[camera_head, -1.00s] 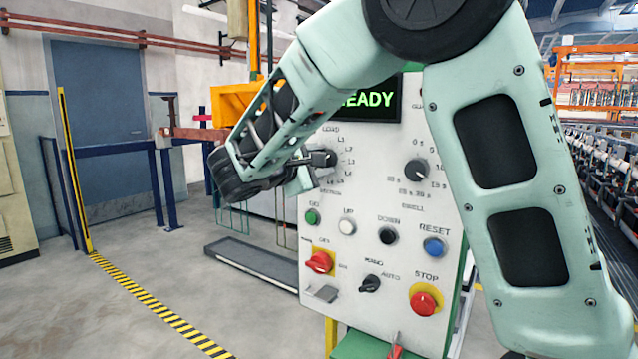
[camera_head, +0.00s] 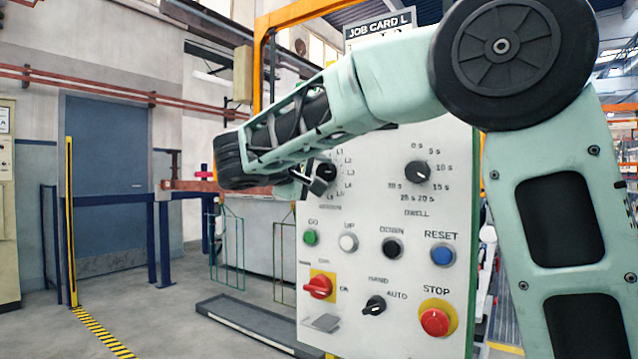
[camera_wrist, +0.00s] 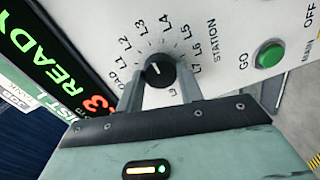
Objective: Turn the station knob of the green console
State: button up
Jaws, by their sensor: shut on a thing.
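The console (camera_head: 430,290) has a white face with knobs and buttons, right of centre in the head view. Its station knob (camera_head: 326,172) is small and black, at the upper left of the face, partly covered by my gripper (camera_head: 312,182). In the wrist view the station knob (camera_wrist: 160,73) sits between the two fingers of my gripper (camera_wrist: 160,80), which are shut on it. A white pointer mark shows on the knob, roughly toward the L2 and L3 labels; the exact setting is hard to tell. LOAD and several L labels ring the knob.
The dwell knob (camera_head: 417,172) is right of the station knob. Below are the green GO button (camera_head: 310,237), a red switch (camera_head: 318,287) and the red STOP button (camera_head: 435,321). In the wrist view the display (camera_wrist: 48,75) reads READY. My arm crosses the console's top.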

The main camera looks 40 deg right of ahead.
jog(key=shift+f, duration=0.1)
dwell(0.3)
jog(key=o, duration=1)
jog(key=v, duration=1.7)
jog(key=shift+s+a, duration=0.15)
jog(key=shift+a, duration=0.05)
